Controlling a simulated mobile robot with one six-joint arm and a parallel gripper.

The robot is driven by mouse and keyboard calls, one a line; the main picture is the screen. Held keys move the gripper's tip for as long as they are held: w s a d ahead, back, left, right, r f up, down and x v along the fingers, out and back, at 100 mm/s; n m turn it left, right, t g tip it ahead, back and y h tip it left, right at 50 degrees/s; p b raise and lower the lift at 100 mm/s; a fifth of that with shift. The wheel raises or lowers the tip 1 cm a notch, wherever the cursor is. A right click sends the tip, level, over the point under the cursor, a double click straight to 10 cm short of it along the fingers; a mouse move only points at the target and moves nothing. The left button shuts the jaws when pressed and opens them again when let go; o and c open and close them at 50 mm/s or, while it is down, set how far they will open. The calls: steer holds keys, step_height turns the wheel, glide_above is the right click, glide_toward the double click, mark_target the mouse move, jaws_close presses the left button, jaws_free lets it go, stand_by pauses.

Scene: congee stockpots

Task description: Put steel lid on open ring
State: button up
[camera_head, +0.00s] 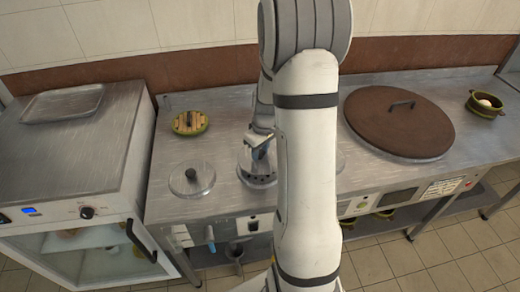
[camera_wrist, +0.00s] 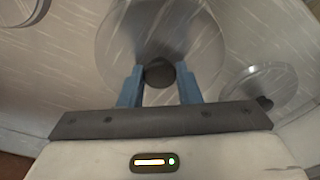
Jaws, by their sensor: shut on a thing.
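My gripper (camera_head: 260,150) has its blue fingers shut on the dark knob of the steel lid; the fingers also show in the wrist view (camera_wrist: 159,88). The steel lid (camera_wrist: 125,45) is a shiny round disc below the fingers, and part of its rim (camera_head: 243,174) shows in the head view. I cannot tell whether it touches what is under it. Right of my arm, a sliver of a round rim (camera_head: 340,161) shows on the counter; my arm hides the rest, so I cannot tell if it is the open ring.
A clear lid with a dark knob (camera_head: 192,179) lies left of my gripper. Behind it is a green round piece with a slatted top (camera_head: 190,122). A large brown lid (camera_head: 399,122) and a small green pot (camera_head: 485,104) are at right. A tray (camera_head: 62,104) lies at far left.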

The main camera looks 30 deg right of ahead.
mark_target(260, 160)
steer(key=shift+f+b, duration=0.85)
steer(key=shift+f, duration=0.9)
steer(key=shift+f+b, duration=0.55)
steer(key=shift+b, duration=0.25)
steer(key=o, duration=0.7)
steer(key=shift+o, duration=0.2)
steer(key=shift+s+d+r+p, duration=0.1)
steer(key=shift+s+r+p, duration=0.1)
steer(key=shift+r+p, duration=1.3)
steer(key=shift+s+r+p, duration=0.25)
steer(key=shift+r+p, duration=0.6)
steer(key=shift+r, duration=1.3)
steer(key=shift+s+d+r+p, duration=0.1)
steer(key=shift+s+r+p, duration=0.1)
steer(key=shift+r+p, duration=1.3)
steer(key=shift+r+b, duration=0.3)
steer(key=shift+b, duration=0.1)
